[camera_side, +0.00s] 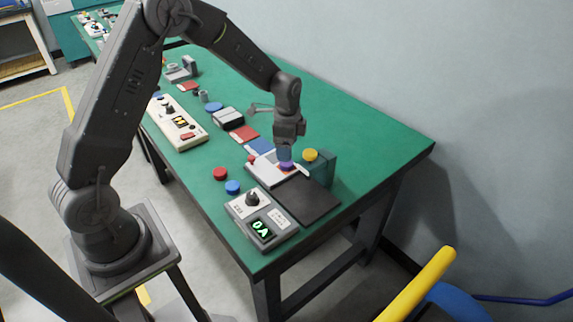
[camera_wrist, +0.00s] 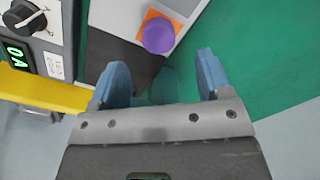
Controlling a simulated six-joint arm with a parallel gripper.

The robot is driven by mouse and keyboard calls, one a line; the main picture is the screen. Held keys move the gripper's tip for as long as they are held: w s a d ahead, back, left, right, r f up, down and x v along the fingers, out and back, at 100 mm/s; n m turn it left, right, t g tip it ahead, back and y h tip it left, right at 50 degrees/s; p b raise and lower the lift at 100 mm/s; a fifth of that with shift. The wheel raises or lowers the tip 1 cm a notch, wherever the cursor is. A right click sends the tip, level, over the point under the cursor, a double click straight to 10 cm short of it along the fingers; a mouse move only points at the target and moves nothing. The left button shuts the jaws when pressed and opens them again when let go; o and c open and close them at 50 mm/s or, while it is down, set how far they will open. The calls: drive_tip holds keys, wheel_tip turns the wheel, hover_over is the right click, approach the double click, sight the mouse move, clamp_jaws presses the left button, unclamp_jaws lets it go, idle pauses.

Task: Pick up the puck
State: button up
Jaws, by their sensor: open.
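A purple puck (camera_wrist: 159,36) sits on an orange square on a pale plate in the wrist view. It also shows in the side view (camera_side: 286,166), just below my gripper (camera_side: 285,154). The gap in height between fingertips and puck is hard to judge.
A dark pad (camera_side: 306,199) and a control box (camera_side: 262,219) with a knob and green display lie nearby. A green block (camera_side: 323,168) stands close on the right. Red (camera_side: 220,173), blue (camera_side: 233,187) and yellow (camera_side: 310,155) pucks are around. The table's right side is clear.

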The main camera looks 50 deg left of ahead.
sight(287, 165)
wheel_tip(287, 165, down, 5)
drive_tip(key=shift+s+a+f, duration=0.1)
drive_tip(key=shift+f, duration=0.05)
drive_tip(key=c, duration=1.1)
